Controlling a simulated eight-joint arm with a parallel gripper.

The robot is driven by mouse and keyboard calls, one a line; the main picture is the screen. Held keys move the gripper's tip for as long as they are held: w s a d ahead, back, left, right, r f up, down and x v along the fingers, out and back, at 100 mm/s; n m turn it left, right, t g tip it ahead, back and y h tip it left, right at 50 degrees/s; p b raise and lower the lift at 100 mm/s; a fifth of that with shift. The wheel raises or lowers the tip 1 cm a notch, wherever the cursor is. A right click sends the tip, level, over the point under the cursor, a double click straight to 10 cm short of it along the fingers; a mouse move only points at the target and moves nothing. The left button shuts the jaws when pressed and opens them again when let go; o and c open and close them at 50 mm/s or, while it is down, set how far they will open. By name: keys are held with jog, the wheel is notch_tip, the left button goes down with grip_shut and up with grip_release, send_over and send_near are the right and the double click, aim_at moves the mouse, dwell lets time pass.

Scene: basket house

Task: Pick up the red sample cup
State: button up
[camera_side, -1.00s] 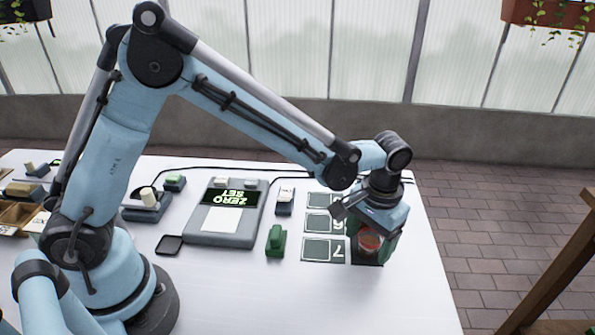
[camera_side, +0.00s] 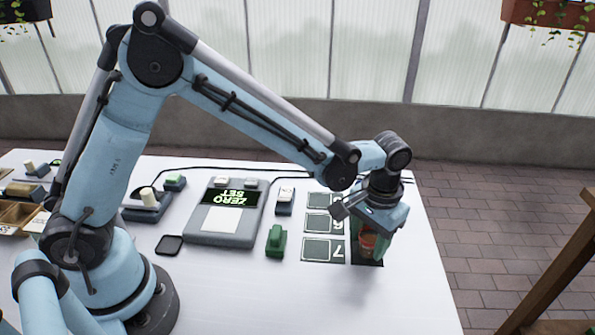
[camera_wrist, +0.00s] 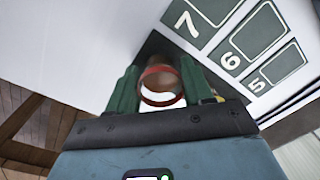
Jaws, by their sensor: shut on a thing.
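The red sample cup (camera_side: 368,241) is upright between the green fingers of my gripper (camera_side: 371,246), at the right end of the white table. In the wrist view its red rim (camera_wrist: 160,72) shows from above, with a pale inside. The fingers of my gripper (camera_wrist: 158,92) stand on both sides of the cup and are shut on it. The cup is over the dark mat, close to the table; I cannot tell whether its base touches it. Part of the cup is hidden by the fingers and wrist.
Numbered dark cards lie left of the cup, with card 7 (camera_side: 323,250) closest. A green block (camera_side: 276,241), a scale reading ZERO SET (camera_side: 222,228) and a small black pad (camera_side: 169,245) lie further left. The front right table is clear.

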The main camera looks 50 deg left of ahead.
aim_at(366, 256)
jog(key=r, duration=0.3)
jog(key=s+r, duration=0.1)
jog(key=shift+d+r, duration=0.25)
jog(key=shift+d, duration=0.1)
jog(key=s+d+r, duration=0.6)
jog(key=s, duration=0.2)
jog(key=s+a+n, duration=0.2)
jog(key=a+n, duration=0.2)
jog(key=a, duration=0.8)
jog(key=s+a+n, duration=0.2)
jog(key=a+n, duration=0.2)
jog(key=a, duration=0.8)
jog(key=s+a+n, duration=0.4)
jog(key=s+a, duration=0.2)
jog(key=shift+w+a+f, duration=0.1)
jog(key=shift+w+f, duration=0.05)
jog(key=shift+f, duration=1.7)
jog(key=shift+w+f, duration=0.1)
jog(key=shift+f, duration=1.75)
jog(key=shift+f, duration=0.2)
